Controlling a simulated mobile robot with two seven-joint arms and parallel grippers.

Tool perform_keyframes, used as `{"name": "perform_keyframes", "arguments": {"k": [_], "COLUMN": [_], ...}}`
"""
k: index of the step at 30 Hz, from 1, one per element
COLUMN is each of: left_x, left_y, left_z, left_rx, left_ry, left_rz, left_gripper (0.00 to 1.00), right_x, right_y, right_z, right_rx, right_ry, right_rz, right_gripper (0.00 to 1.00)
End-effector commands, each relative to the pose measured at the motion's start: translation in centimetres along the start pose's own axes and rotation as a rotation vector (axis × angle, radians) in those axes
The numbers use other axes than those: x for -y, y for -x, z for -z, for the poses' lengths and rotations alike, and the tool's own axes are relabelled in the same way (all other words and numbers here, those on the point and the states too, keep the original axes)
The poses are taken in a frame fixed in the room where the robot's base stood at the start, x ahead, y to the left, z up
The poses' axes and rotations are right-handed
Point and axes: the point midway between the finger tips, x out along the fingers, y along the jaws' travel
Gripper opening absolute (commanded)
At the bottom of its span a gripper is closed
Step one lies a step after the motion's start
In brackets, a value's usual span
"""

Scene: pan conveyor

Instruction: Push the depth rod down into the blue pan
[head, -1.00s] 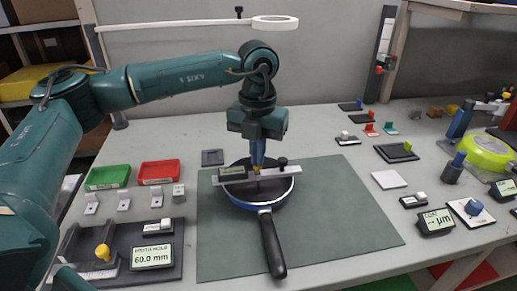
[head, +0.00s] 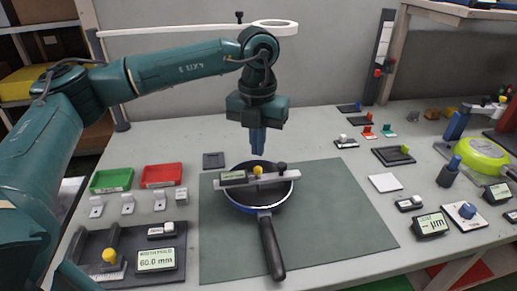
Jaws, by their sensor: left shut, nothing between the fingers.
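The blue pan (head: 243,205) rests on the dark green mat with its black handle (head: 269,245) toward me. A silver depth gauge bar (head: 269,180) with a small display (head: 233,177) and a black knob (head: 282,168) lies across the pan's rim. The depth rod's yellow top (head: 258,170) stands at the middle of the bar; its lower end is hidden. My left gripper (head: 258,151) points down, shut and empty, a little above and behind the yellow top, apart from it. My right gripper is not in view.
The mat (head: 340,225) is clear right of the pan. A green tray (head: 111,180) and a red tray (head: 161,174) stand at the left, behind a fixture with a 60.0 mm display (head: 156,259). Several small gauges and a yellow-green round item (head: 482,153) stand at the right.

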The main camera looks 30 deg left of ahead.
Motion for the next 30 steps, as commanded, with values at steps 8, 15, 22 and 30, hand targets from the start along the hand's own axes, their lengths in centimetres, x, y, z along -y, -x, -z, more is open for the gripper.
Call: {"name": "perform_keyframes", "arguments": {"k": [8, 15, 22, 30], "left_x": [0.0, 0.0, 0.0, 0.0], "left_y": [2.6, 4.5, 4.9, 4.9], "left_z": [0.0, 0.0, 0.0, 0.0], "left_rx": [0.0, 0.0, 0.0, 0.0], "left_ry": [0.0, 0.0, 0.0, 0.0], "left_rz": [0.001, 0.0, 0.0, 0.0], "left_gripper": [0.0, 0.0, 0.0, 0.0], "right_x": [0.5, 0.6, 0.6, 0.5], "right_y": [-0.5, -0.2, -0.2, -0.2], "right_z": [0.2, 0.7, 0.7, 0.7], "right_rx": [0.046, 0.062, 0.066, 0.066], "right_ry": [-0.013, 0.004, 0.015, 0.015], "right_rz": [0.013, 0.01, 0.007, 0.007], "right_gripper": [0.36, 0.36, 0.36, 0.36]}}
